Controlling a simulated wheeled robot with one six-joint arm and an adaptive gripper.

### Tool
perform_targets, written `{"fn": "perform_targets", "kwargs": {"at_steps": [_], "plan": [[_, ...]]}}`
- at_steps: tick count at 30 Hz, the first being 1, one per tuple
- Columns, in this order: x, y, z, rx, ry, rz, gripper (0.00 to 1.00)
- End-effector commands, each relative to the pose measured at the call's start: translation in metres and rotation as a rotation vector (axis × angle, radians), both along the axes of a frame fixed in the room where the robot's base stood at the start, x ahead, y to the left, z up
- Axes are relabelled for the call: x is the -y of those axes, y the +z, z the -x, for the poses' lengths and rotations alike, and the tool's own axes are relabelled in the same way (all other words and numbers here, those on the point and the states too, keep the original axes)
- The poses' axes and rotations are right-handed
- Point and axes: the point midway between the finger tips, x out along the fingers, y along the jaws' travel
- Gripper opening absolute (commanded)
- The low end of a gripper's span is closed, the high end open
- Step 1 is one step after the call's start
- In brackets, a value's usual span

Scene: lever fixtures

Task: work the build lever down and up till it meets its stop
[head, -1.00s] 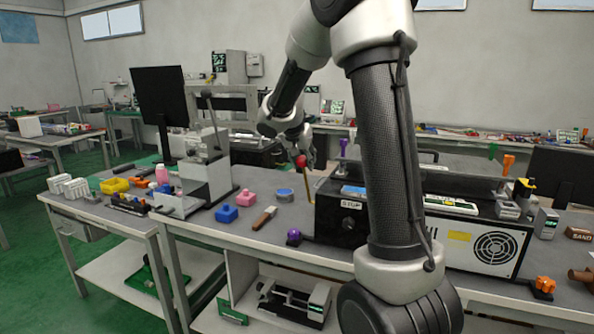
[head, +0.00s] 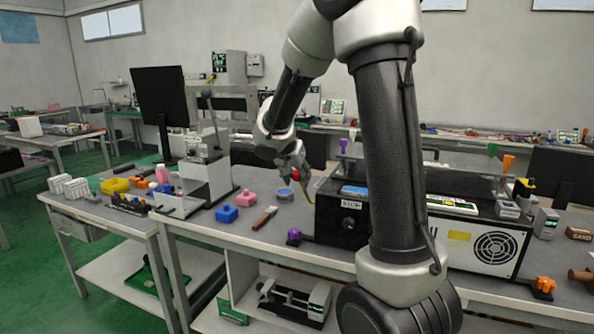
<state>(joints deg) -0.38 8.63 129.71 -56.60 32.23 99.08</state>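A lever with a red knob (head: 295,174) and a thin brass-coloured rod (head: 309,193) stands at the left end of a black machine (head: 335,222) on the bench. No label naming it the build lever is readable. The rod leans to the left, its knob above the bench top. My gripper (head: 298,177) comes down from above and its fingers are at the knob, seemingly closed around it. The fingers partly hide the knob. A small plate reading STOP (head: 351,204) is on the machine's front. My own arm hides part of the machine.
A purple knob (head: 294,236) sticks out at the machine's lower left. A purple-topped post (head: 343,146) and an orange handle (head: 508,162) rise behind. A blue-and-grey tin (head: 285,194), a brush (head: 264,218) and a blue block (head: 227,214) lie left on the bench.

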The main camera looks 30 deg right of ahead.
Motion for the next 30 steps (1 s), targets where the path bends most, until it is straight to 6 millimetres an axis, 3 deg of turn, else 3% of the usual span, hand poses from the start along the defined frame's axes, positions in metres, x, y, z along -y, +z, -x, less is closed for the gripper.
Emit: {"fn": "perform_targets", "kwargs": {"at_steps": [11,30], "plan": [[0.001,0.002,0.0,0.002,-0.001,0.002,0.59],[-0.025,0.051,0.02,0.004,-0.001,0.002,0.59]]}}
